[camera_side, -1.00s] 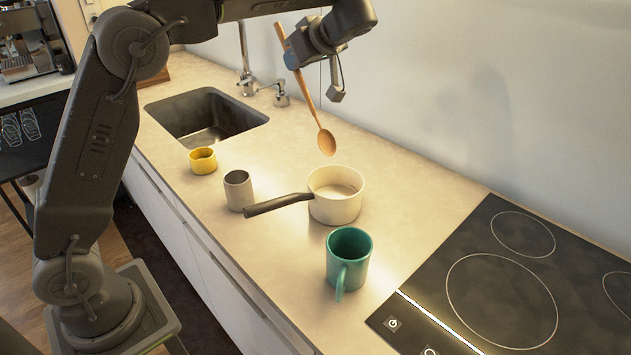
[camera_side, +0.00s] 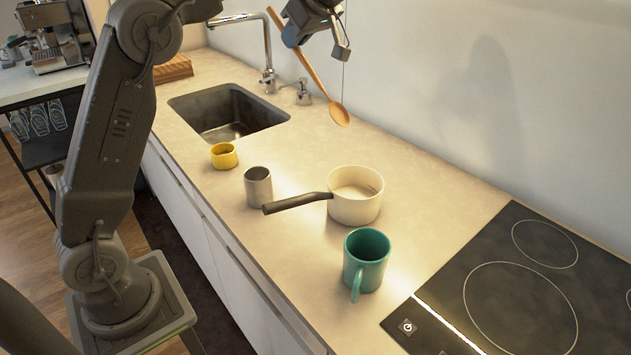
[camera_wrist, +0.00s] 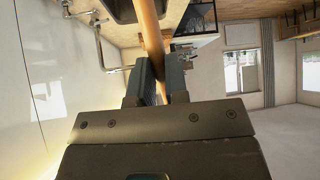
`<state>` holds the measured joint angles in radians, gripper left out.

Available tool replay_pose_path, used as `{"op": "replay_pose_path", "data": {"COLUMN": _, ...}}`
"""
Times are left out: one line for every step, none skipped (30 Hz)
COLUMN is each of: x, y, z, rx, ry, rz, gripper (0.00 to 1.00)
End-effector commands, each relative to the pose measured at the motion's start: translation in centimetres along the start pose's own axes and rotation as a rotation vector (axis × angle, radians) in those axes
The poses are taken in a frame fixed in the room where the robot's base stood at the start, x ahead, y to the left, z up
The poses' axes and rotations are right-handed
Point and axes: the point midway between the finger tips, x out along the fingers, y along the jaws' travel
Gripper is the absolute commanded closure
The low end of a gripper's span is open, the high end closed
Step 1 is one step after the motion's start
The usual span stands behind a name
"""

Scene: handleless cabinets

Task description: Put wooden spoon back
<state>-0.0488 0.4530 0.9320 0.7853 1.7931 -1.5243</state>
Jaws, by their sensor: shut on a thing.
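The wooden spoon (camera_side: 314,74) hangs tilted in the side view, bowl end low, well above the counter. My gripper (camera_side: 293,38) is shut on its handle near the top edge of that view. In the wrist view the spoon's handle (camera_wrist: 151,38) runs between the two fingers of my gripper (camera_wrist: 158,70). The spoon touches nothing else that I can see. A grey cup (camera_side: 258,190) stands upright on the counter, and I see nothing in it.
A white saucepan (camera_side: 352,208) with a dark handle, a yellow cup (camera_side: 224,157) and a teal mug (camera_side: 364,268) stand on the counter (camera_side: 300,260). A sink (camera_side: 225,115) with a tap (camera_side: 268,50) lies behind; a cooktop (camera_side: 490,280) is at right.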

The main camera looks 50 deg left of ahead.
Motion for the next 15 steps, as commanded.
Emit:
{"op": "replay_pose_path", "data": {"x": 1.1, "y": -0.6, "z": -1.0, "rx": -0.036, "ry": -0.037, "rz": -0.033, "gripper": 1.00}}
{"op": "replay_pose_path", "data": {"x": 1.7, "y": -1.0, "z": -1.4, "rx": -0.058, "ry": -0.063, "rz": -0.052, "gripper": 1.00}}
{"op": "replay_pose_path", "data": {"x": 2.5, "y": -1.6, "z": -2.1, "rx": -0.091, "ry": -0.102, "rz": -0.078, "gripper": 1.00}}
{"op": "replay_pose_path", "data": {"x": 3.0, "y": -2.1, "z": -2.6, "rx": -0.118, "ry": -0.133, "rz": -0.099, "gripper": 1.00}}
{"op": "replay_pose_path", "data": {"x": 3.6, "y": -2.6, "z": -3.1, "rx": -0.149, "ry": -0.165, "rz": -0.119, "gripper": 1.00}}
{"op": "replay_pose_path", "data": {"x": 4.2, "y": -3.2, "z": -3.8, "rx": -0.189, "ry": -0.209, "rz": -0.145, "gripper": 1.00}}
{"op": "replay_pose_path", "data": {"x": 4.7, "y": -3.7, "z": -4.2, "rx": -0.222, "ry": -0.241, "rz": -0.164, "gripper": 1.00}}
{"op": "replay_pose_path", "data": {"x": 5.0, "y": -4.2, "z": -4.7, "rx": -0.253, "ry": -0.273, "rz": -0.181, "gripper": 1.00}}
{"op": "replay_pose_path", "data": {"x": 5.5, "y": -4.9, "z": -5.3, "rx": -0.296, "ry": -0.313, "rz": -0.203, "gripper": 1.00}}
{"op": "replay_pose_path", "data": {"x": 5.7, "y": -5.3, "z": -5.7, "rx": -0.325, "ry": -0.341, "rz": -0.217, "gripper": 1.00}}
{"op": "replay_pose_path", "data": {"x": 5.9, "y": -5.7, "z": -6.1, "rx": -0.356, "ry": -0.368, "rz": -0.231, "gripper": 1.00}}
{"op": "replay_pose_path", "data": {"x": 6.2, "y": -6.2, "z": -6.6, "rx": -0.393, "ry": -0.401, "rz": -0.245, "gripper": 1.00}}
{"op": "replay_pose_path", "data": {"x": 6.3, "y": -6.6, "z": -7.0, "rx": -0.421, "ry": -0.423, "rz": -0.256, "gripper": 1.00}}
{"op": "replay_pose_path", "data": {"x": 6.4, "y": -6.9, "z": -7.3, "rx": -0.445, "ry": -0.445, "rz": -0.265, "gripper": 1.00}}
{"op": "replay_pose_path", "data": {"x": 6.5, "y": -7.3, "z": -7.8, "rx": -0.480, "ry": -0.472, "rz": -0.275, "gripper": 1.00}}
